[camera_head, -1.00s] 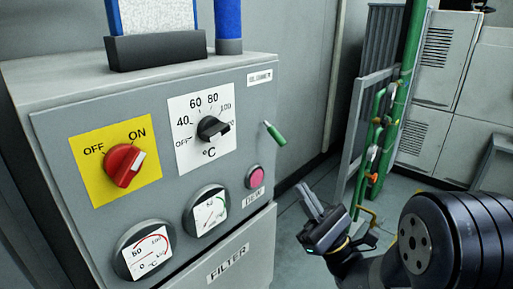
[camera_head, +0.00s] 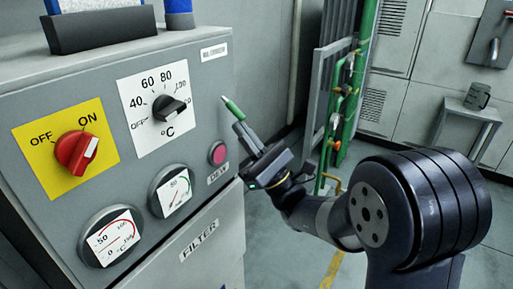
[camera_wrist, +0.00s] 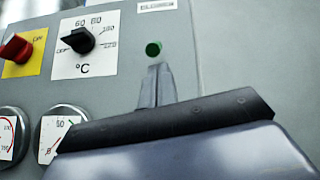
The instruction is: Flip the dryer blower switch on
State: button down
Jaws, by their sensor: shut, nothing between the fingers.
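The green-tipped toggle lever (camera_head: 233,109) sticks out of the right part of the grey control panel, its tip angled down and to the right. In the wrist view its green end (camera_wrist: 153,48) faces the camera, just above the fingertips. A small white label (camera_head: 214,51) sits above it; its print is too small to read surely. My gripper (camera_head: 240,128) is shut and empty, its fingers pointing up just below the lever's tip. I cannot tell whether they touch. In the wrist view the closed fingers (camera_wrist: 158,68) show in the middle.
A red rotary knob (camera_head: 76,152) on a yellow OFF/ON plate, a black temperature knob (camera_head: 170,108), a pink button (camera_head: 217,153) and two round gauges share the panel. Green piping (camera_head: 350,90) and a small table (camera_head: 468,115) stand behind. Floor right of the cabinet is open.

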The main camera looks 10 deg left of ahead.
jog(key=shift+w+a+r, duration=0.1)
jog(key=shift+a+r, duration=0.25)
jog(key=shift+r, duration=0.15)
jog(key=shift+r+p, duration=0.1)
jog(key=shift+p, duration=0.2)
jog(key=shift+d+r+h+p, duration=0.1)
jog(key=shift+d+h+p, duration=0.1)
jog(key=shift+h+p, duration=0.45)
jog(key=shift+d+r+h+p, duration=0.15)
jog(key=shift+h+p, duration=0.5)
jog(key=shift+h, duration=0.1)
